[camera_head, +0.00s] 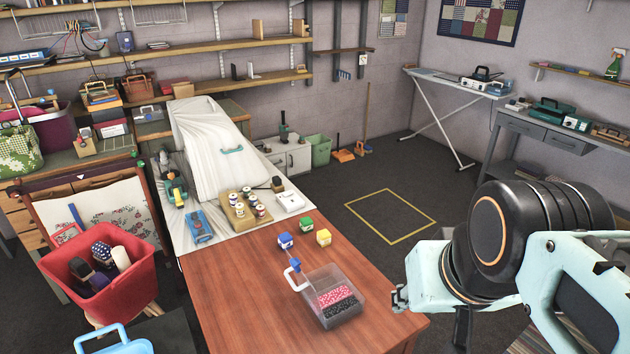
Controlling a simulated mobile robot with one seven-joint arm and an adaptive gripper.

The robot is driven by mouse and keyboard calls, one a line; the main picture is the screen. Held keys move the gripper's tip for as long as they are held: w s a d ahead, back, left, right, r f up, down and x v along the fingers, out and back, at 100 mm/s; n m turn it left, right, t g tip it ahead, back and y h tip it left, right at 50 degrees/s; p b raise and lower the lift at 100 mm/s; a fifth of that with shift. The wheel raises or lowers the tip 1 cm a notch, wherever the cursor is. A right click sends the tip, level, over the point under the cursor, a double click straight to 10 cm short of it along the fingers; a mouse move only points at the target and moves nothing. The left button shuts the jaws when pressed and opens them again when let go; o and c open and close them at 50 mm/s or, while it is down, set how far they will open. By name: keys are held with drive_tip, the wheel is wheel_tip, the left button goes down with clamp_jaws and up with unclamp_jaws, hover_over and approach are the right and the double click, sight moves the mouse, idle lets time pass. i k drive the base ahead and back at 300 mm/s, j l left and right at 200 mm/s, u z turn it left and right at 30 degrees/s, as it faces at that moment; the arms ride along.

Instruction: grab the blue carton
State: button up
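A small blue carton (285,241) with a pale label sits on the brown wooden table. It stands at the left of a small green carton (306,225) and a small yellow carton (324,237), apart from both. My arm, pale teal with a black joint, fills the lower right of the view. It is well to the right of the blue carton, not touching it. I cannot make out the fingers of my gripper.
A clear box (347,315) with pink and black contents and a white handle stands in front of the cartons. A wooden rack (238,220) of spools and a blue case (199,228) lie behind left. A red basket (133,291) is at left. Table right of the cartons is clear.

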sight(285, 242)
drive_tip(key=l+z, duration=0.2)
drive_tip(key=i+l+z, duration=0.15)
drive_tip(key=l, duration=0.2)
drive_tip(key=i+l+z, duration=0.25)
drive_tip(key=l, duration=0.25)
drive_tip(key=i+l+z, duration=0.25)
drive_tip(key=l, duration=0.2)
drive_tip(key=i+l+z, duration=0.2)
drive_tip(key=i+l, duration=0.15)
drive_tip(key=i+l+u, duration=0.15)
drive_tip(key=i, duration=0.35)
drive_tip(key=i+l+u, duration=0.1)
drive_tip(key=i+l, duration=0.2)
drive_tip(key=i, duration=0.15)
drive_tip(key=i+j+u, duration=0.1)
drive_tip(key=i+u, duration=0.25)
drive_tip(key=u, duration=0.15)
drive_tip(key=i+l+u, duration=0.1)
drive_tip(key=i+u, duration=0.25)
drive_tip(key=u, duration=0.15)
drive_tip(key=i+u, duration=1.3)
drive_tip(key=i+l+u, duration=0.1)
drive_tip(key=i+u, duration=0.35)
drive_tip(key=k, duration=0.1)
